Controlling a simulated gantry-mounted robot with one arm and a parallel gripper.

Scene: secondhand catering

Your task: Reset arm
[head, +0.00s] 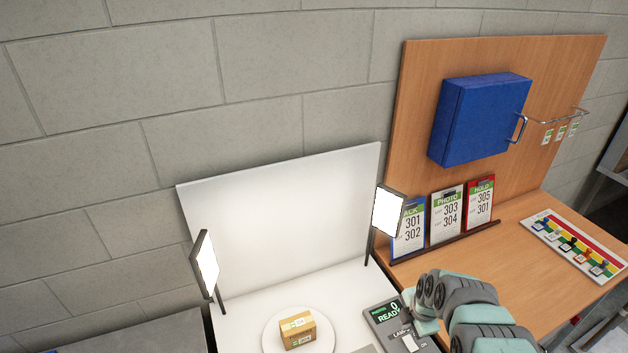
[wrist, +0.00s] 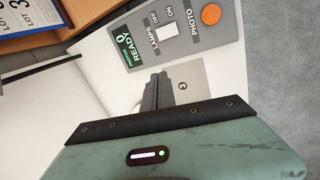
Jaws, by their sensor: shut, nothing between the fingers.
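My arm reaches in from the lower right of the head view, in grey and teal. Its end hangs by the right side of the control panel (head: 384,318) and hides part of it. In the wrist view my gripper (wrist: 157,92) is shut and empty, its dark fingers together beside the panel. There the panel (wrist: 150,62) shows a READY display, a white lamps switch (wrist: 179,33) and an orange button (wrist: 211,14). I cannot tell whether the fingers touch anything.
A cardboard box (head: 297,329) sits on a round white turntable (head: 270,336) between two lit lamps (head: 207,264) (head: 388,211). Clipboards (head: 446,216) stand on the wooden bench (head: 535,271); a blue cabinet (head: 480,117) hangs above. A colored stamp tray (head: 574,245) lies right.

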